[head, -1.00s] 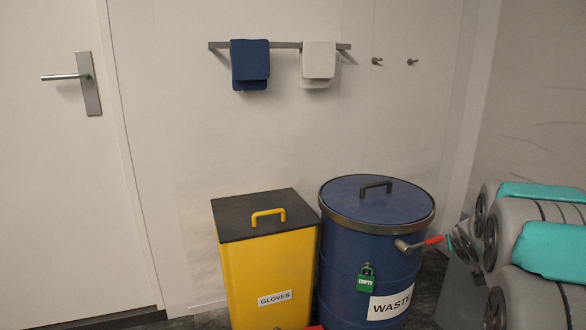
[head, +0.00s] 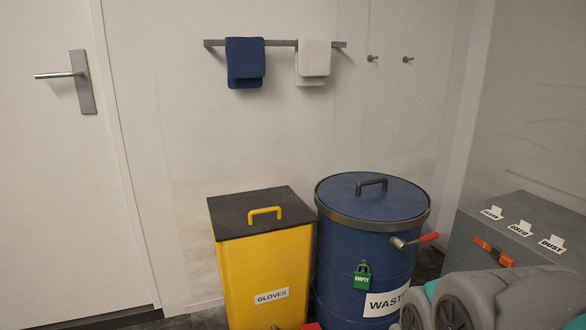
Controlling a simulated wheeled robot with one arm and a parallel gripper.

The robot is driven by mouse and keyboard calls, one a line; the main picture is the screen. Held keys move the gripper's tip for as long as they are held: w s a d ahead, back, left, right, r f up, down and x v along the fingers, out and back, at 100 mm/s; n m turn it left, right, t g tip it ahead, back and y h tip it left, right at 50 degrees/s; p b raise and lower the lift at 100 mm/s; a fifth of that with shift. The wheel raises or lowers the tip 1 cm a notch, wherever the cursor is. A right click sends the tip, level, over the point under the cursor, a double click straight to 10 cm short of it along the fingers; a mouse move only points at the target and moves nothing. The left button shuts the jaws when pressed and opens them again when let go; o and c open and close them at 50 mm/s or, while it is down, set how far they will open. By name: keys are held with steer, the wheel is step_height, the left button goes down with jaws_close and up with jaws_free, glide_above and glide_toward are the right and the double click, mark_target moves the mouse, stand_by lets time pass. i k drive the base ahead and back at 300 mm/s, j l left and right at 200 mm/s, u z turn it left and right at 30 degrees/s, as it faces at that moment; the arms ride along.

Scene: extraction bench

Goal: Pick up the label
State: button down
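Several things could be the label. A green tag reading EMPTY (head: 362,276) hangs on the front of the blue drum (head: 335,256). A white sign reading WASTE (head: 386,302) is on the same drum, its right end hidden by my arm. A white sign reading GLOVES (head: 271,296) is on the yellow bin (head: 240,275). White labels with upright tabs, reading CLEAN (head: 492,213), USED (head: 520,228) and DUST (head: 552,244), lie on a grey cabinet (head: 560,215). My arm fills the lower right; my gripper's fingers are not visible.
A tap with a red handle (head: 429,237) sticks out from the drum. The cabinet has an orange latch (head: 494,252). A rail with a blue cloth (head: 245,62) and a white cloth (head: 313,62) is on the wall. A door with a handle (head: 62,75) is at left.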

mark_target(524, 228)
steer(key=z, duration=1.3)
